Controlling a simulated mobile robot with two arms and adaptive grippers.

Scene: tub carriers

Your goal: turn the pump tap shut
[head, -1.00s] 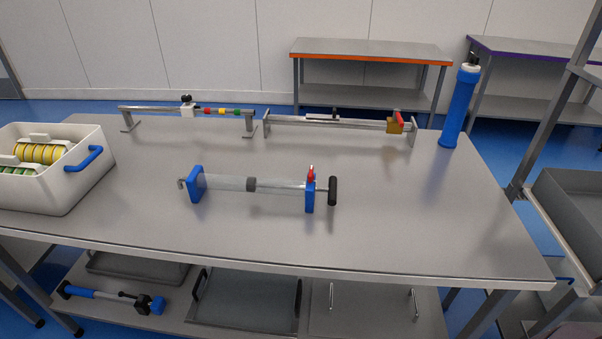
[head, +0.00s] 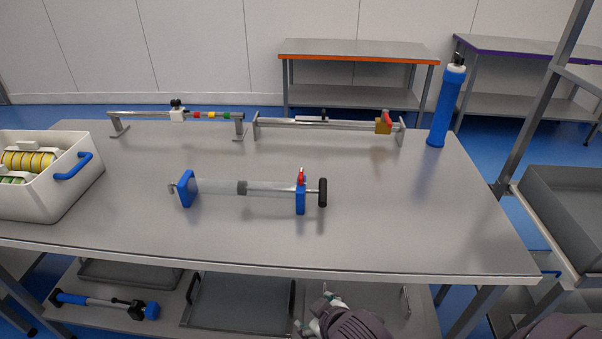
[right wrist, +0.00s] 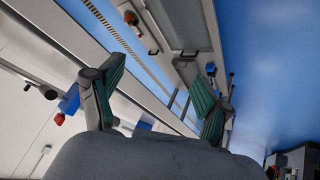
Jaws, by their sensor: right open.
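The pump lies on the table: a clear tube (head: 218,187) between two blue end blocks, with a black handle (head: 323,192) at its right end. Its red tap (head: 301,176) stands up on top of the right blue block (head: 300,201). In the right wrist view a blue block (right wrist: 70,101) with a red part (right wrist: 59,119) shows left of the fingers. My right gripper (right wrist: 162,85) is open and empty, with green finger pads. In the head view it shows at the bottom edge (head: 315,316), below the table's front edge and apart from the pump. My left gripper is out of view.
A white tub (head: 72,190) with a blue handle stands at the table's left. Two rail fixtures (head: 140,114) (head: 290,123) and an upright blue cylinder (head: 447,108) are along the back. The tabletop (head: 400,220) around the pump is clear. A shelf rack (head: 530,130) stands at the right.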

